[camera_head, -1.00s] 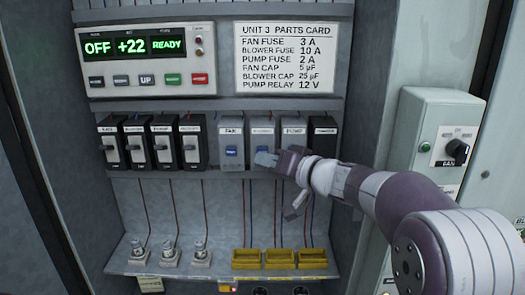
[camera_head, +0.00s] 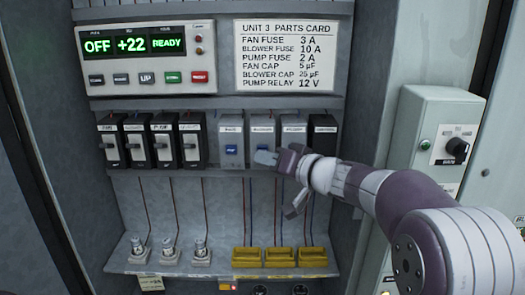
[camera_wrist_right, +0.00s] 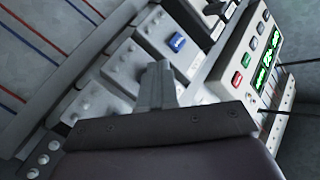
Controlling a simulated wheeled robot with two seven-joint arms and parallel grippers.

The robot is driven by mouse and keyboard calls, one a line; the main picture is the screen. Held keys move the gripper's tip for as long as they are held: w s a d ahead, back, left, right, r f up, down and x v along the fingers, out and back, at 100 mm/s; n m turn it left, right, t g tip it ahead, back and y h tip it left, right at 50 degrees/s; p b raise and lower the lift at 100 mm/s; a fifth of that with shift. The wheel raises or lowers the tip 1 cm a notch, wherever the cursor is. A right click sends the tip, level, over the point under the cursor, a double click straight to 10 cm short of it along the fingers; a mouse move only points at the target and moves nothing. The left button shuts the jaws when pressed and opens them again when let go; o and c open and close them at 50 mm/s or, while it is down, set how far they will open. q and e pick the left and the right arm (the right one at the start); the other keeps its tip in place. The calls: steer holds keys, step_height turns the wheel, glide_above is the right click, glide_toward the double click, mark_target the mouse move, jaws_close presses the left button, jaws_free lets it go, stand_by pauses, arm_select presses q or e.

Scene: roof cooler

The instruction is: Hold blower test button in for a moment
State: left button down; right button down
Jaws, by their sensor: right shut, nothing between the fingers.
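The blower module (camera_head: 262,127) is a light grey block in the row under the display, labelled BLOWER. The fan module's blue button (camera_head: 231,149) shows just to the left, and a blue button also shows in the right wrist view (camera_wrist_right: 177,42). My left gripper is not in view.
A display panel (camera_head: 150,88) reads OFF, +22, READY. Black breakers (camera_head: 135,145) stand left of the grey modules. Yellow fuse holders (camera_head: 279,257) and round terminals sit on the lower shelf. A grey switch box (camera_head: 430,130) with a black knob stands at the right.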

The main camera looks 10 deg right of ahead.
stand_by(0.8)
steer(key=shift+w+d+p, duration=0.1)
steer(key=shift+w+p, duration=0.3)
steer(key=shift+p, duration=0.3)
